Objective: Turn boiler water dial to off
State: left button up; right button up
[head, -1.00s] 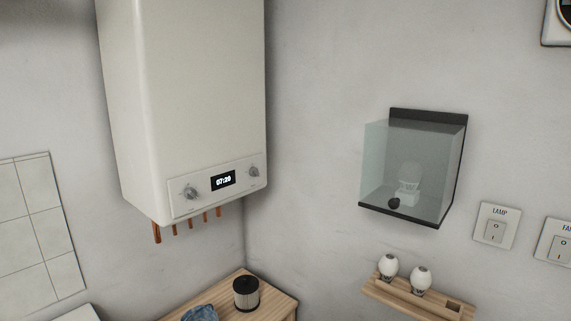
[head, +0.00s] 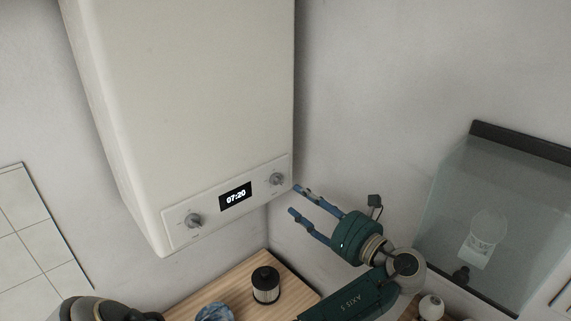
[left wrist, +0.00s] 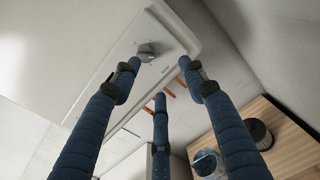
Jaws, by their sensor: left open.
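The white boiler (head: 190,90) hangs in the corner, with a left dial (head: 194,220) and a right dial (head: 277,179) either side of a display (head: 235,196) reading 07:20. The labels by the dials are too small to read, so I cannot tell which is for water. My left gripper (head: 295,200) is open and empty, its blue fingertips just below and right of the right dial, apparently apart from it. In the left wrist view, a grey dial (left wrist: 147,50) near the panel's end shows beyond the spread fingers (left wrist: 160,78). My right gripper is not seen.
Copper pipes (left wrist: 178,86) hang under the boiler. A glass case (head: 455,195) is on the right wall.

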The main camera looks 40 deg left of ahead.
aim_at(280, 183)
pick_arm(q)
jog(key=shift+g, duration=0.3)
jog(key=a+p, duration=0.1)
jog(key=a, duration=0.1)
jog(key=a+r+p, duration=0.1)
jog(key=a, duration=0.1)
jog(key=a+r+p, duration=0.1)
jog(key=a, duration=0.1)
jog(key=shift+s+a+r, duration=0.1)
jog(key=shift+s+a, duration=0.1)
jog(key=shift+a, duration=0.2)
jog(key=shift+w+a, duration=0.1)
jog(key=shift+a, duration=0.25)
grip_shut()
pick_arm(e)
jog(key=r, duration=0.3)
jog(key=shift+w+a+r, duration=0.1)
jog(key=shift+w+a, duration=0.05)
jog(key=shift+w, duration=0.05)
